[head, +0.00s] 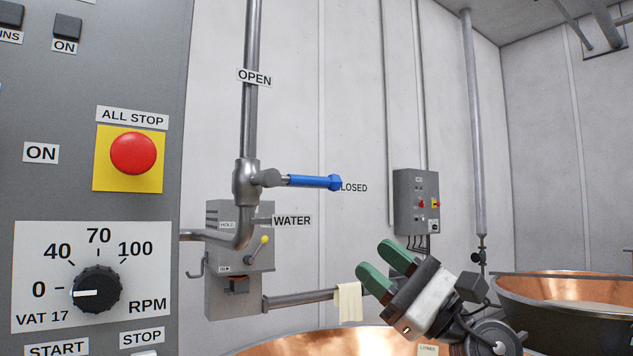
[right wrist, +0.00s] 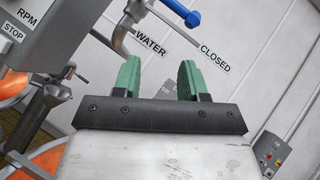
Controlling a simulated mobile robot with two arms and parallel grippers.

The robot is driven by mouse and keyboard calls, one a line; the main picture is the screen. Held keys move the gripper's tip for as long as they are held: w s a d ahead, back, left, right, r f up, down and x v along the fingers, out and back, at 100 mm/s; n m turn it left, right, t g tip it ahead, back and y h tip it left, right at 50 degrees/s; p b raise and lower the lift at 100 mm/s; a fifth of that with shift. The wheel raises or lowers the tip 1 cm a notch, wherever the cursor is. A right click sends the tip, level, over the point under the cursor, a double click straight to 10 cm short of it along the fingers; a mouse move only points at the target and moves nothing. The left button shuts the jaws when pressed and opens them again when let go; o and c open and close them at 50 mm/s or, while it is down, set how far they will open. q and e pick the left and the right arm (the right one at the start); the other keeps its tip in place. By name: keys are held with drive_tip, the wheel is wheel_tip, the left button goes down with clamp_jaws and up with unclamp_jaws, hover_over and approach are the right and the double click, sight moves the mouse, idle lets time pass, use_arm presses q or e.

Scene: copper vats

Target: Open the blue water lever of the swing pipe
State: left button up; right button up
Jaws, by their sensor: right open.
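The blue water lever (head: 312,182) sticks out level to the right from a valve on the vertical steel pipe (head: 251,120), its tip beside the CLOSED label. The OPEN label (head: 254,77) is higher on the pipe and the WATER label (head: 292,221) is below the lever. My right gripper (head: 390,267) has green fingers, is open and empty, and is below and right of the lever, apart from it. In the right wrist view the fingers (right wrist: 160,78) are spread, with the lever's blue end (right wrist: 194,18) beyond and above them. My left gripper is not in view.
A grey control panel (head: 100,200) with a red stop button and a dial fills the left. A grey box with a yellow-knobbed lever (head: 263,241) sits below the valve. A cloth (head: 348,302) hangs on a horizontal pipe. Copper vats (head: 560,288) stand low at right.

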sight(319, 183)
wheel_tip(319, 183, up, 10)
drive_tip(key=n+h, duration=0.6)
drive_tip(key=n, duration=0.3)
drive_tip(key=shift+g, duration=0.4)
drive_tip(key=p+x, duration=0.1)
drive_tip(key=x, duration=0.2)
drive_tip(key=p+x, duration=0.2)
drive_tip(key=x, duration=0.1)
drive_tip(key=s+p+x, duration=0.1)
drive_tip(key=x, duration=0.2)
drive_tip(key=shift+w+a+r, duration=0.15)
drive_tip(key=shift+a+r, duration=0.2)
drive_tip(key=shift+a, duration=0.1)
drive_tip(key=shift+w+a+p, duration=0.3)
drive_tip(key=shift+a+p, duration=0.05)
drive_tip(key=shift+a, duration=0.1)
clamp_jaws()
